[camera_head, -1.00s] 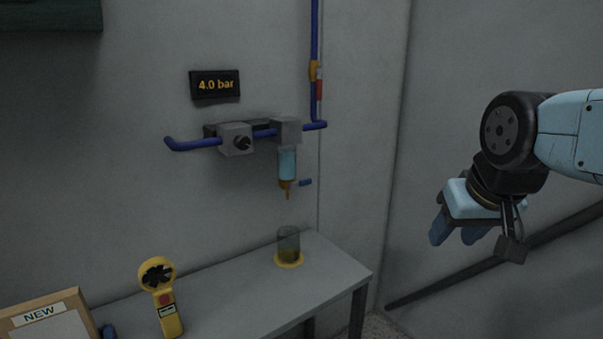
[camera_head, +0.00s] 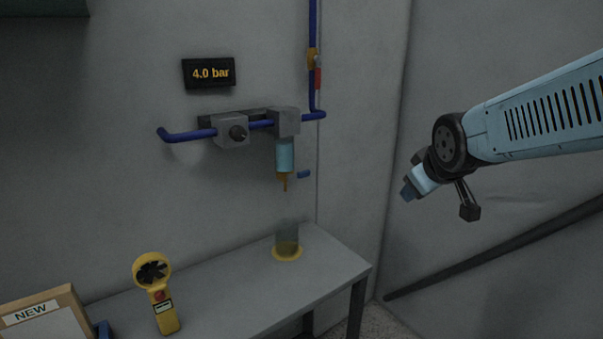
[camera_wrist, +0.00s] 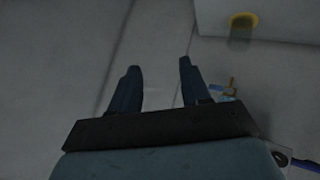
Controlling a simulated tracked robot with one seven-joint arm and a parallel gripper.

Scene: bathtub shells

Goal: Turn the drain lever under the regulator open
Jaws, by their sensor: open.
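The drain lever (camera_head: 304,174) is a small blue bar beside the brown tip of the light-blue bowl (camera_head: 285,155). The bowl hangs under the right-hand grey block of the regulator (camera_head: 232,133) on the wall. My gripper (camera_head: 407,191) is in the air to the right of the lever, a clear gap away, touching nothing. In the wrist view my gripper (camera_wrist: 158,80) shows two dark-blue fingers spread apart with nothing between them. The lever (camera_wrist: 216,90) shows there just right of the right finger, near the brown tip (camera_wrist: 230,90).
A glass cup with a yellow base (camera_head: 287,250) stands on the grey bench (camera_head: 240,280) below the bowl. A yellow fan-headed meter (camera_head: 158,290) and a framed "NEW" board (camera_head: 40,315) are at left. A display (camera_head: 209,73) reads 4.0 bar. A dark rail (camera_head: 480,250) runs along the right wall.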

